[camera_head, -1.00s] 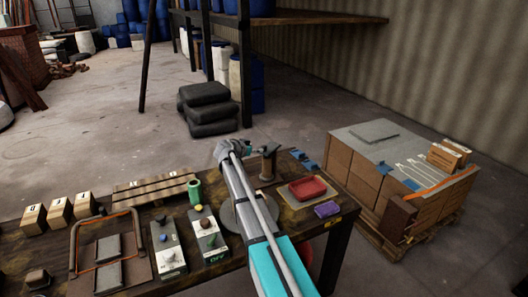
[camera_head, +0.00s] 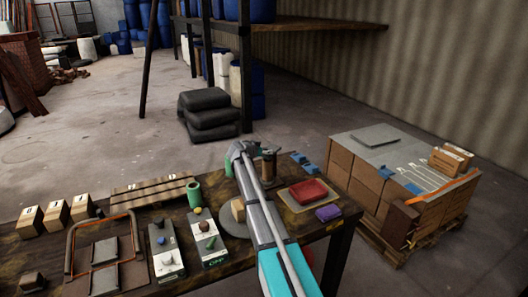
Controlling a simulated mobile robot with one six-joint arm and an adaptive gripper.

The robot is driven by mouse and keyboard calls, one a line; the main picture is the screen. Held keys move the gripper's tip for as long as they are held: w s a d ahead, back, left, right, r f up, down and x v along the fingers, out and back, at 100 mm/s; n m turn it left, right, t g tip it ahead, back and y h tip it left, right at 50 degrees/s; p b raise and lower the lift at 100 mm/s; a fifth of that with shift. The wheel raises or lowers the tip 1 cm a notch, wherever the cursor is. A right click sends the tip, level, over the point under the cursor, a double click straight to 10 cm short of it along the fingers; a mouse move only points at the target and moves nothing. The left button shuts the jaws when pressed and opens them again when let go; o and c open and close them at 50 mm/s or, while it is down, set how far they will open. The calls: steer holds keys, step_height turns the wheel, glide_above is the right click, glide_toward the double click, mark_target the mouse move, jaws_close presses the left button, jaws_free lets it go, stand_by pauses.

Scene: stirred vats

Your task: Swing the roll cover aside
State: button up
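No part is plainly recognisable as the roll cover. A bent tube frame (camera_head: 101,221), brown and orange, stands at the left of the dark workbench, around two grey pads (camera_head: 104,253); I cannot tell whether it is the cover. My gripper (camera_head: 241,149) is at the far end of my arm, over the back of the bench, well to the right of the frame. It is small and seen from behind, so its fingers are hidden. A dark upright post (camera_head: 268,165) stands just right of it; I cannot tell whether they touch.
Two control boxes with knobs (camera_head: 166,254) (camera_head: 208,240) stand mid-bench. Nearby are a green cylinder (camera_head: 194,195) and a beige block (camera_head: 239,210) on a round plate. A red tray (camera_head: 308,191) lies at right.

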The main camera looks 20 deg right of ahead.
jaws_close()
steer(key=shift+d, duration=0.2)
steer(key=shift+w+a, duration=0.1)
stand_by(0.5)
